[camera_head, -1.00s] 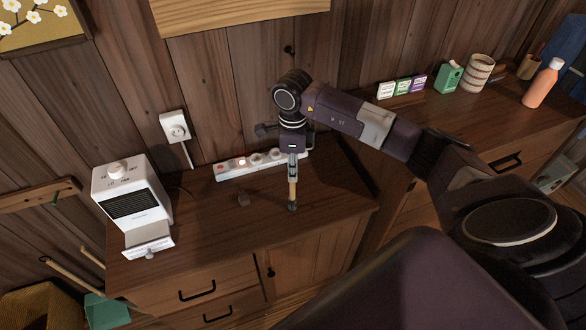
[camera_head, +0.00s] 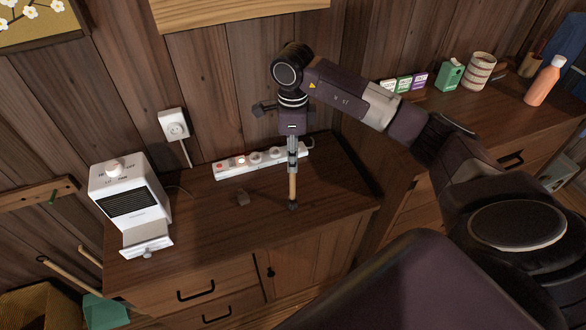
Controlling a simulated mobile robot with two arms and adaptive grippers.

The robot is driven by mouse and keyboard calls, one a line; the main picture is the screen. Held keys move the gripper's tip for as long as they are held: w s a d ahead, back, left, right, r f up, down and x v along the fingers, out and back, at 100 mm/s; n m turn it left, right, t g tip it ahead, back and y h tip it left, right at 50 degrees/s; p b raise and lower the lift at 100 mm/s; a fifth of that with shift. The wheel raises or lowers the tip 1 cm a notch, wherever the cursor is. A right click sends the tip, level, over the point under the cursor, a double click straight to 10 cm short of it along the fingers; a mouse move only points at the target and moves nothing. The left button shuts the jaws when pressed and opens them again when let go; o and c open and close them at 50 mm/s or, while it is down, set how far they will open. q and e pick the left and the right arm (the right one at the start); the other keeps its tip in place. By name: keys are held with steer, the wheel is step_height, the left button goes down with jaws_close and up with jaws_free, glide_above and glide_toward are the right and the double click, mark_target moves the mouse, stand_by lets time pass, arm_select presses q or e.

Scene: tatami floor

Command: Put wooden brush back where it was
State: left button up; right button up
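The wooden brush (camera_head: 293,188) is a thin light-wood stick with a dark tip. It points straight down, its tip at or just above the top of the dark wooden cabinet (camera_head: 200,225); I cannot tell if it touches. My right gripper (camera_head: 292,167) is shut on the brush's upper end, its arm coming in from the right. The gripper is in front of the white power strip (camera_head: 232,169). My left gripper is not in the view.
A second cabinet at right holds small boxes (camera_head: 403,83), a striped cup (camera_head: 479,70) and an orange bottle (camera_head: 544,83).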

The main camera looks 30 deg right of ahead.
step_height(320, 180, up, 7)
steer(key=shift+r+b, duration=0.15)
steer(key=shift+b, duration=0.55)
